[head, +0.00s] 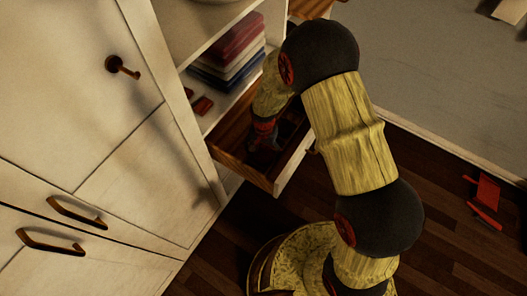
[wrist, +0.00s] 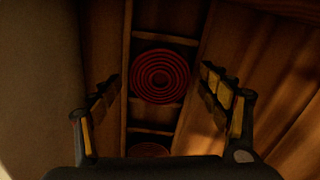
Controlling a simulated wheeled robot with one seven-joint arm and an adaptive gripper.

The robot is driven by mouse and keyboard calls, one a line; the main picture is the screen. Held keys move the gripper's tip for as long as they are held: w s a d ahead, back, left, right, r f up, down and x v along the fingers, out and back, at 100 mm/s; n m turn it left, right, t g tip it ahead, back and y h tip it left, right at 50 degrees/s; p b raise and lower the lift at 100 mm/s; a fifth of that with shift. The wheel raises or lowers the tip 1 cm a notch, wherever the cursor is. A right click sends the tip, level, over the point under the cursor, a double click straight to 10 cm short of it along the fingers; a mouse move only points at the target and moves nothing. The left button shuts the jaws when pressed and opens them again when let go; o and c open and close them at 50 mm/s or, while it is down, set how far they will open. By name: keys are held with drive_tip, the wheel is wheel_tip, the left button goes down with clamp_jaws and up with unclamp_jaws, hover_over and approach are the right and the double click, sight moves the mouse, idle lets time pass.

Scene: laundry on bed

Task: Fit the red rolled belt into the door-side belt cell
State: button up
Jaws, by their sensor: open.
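The red rolled belt (wrist: 160,77) shows in the wrist view as a coil of rings, lying flat in the narrow divided strip of the drawer. It appears to sit between two cross dividers, though its exact height is hard to tell. My gripper (wrist: 162,90) is open, with one finger on each side of the belt and visible gaps to it. A second, darker coil (wrist: 149,150) shows partly in the cell below, cut off by my gripper body. In the head view my gripper (head: 264,138) reaches down into the open drawer (head: 287,172), and the belt is hidden there.
The drawer's long dividers (wrist: 196,110) run close beside the fingers. A shelf above holds a stack of folded clothes (head: 228,52) and small red-brown items (head: 202,105). Closed white cabinet fronts (head: 75,100) stand at left. A red object (head: 485,200) lies on the floor at right.

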wheel_tip(320, 180, up, 12)
drive_tip(key=p, duration=0.4)
wheel_tip(320, 180, up, 12)
drive_tip(key=n+t, duration=0.1)
hover_over(264, 154)
drive_tip(key=d, duration=0.3)
drive_tip(key=s+d+r+n+t, duration=0.1)
drive_tip(key=s+d+r, duration=0.2)
drive_tip(key=r, duration=0.3)
drive_tip(key=s+d+r+n+t, duration=0.1)
drive_tip(key=s+d+r, duration=0.1)
drive_tip(key=r, duration=0.4)
drive_tip(key=s+d+r+n+t, duration=0.1)
drive_tip(key=s+d+r, duration=0.2)
drive_tip(key=s+r, duration=0.2)
drive_tip(key=s+d+r+n+t, duration=0.1)
drive_tip(key=s+d+r, duration=0.2)
drive_tip(key=s, duration=0.7)
wheel_tip(264, 154, up, 2)
drive_tip(key=shift+r+t, duration=0.1)
drive_tip(key=shift+t, duration=0.2)
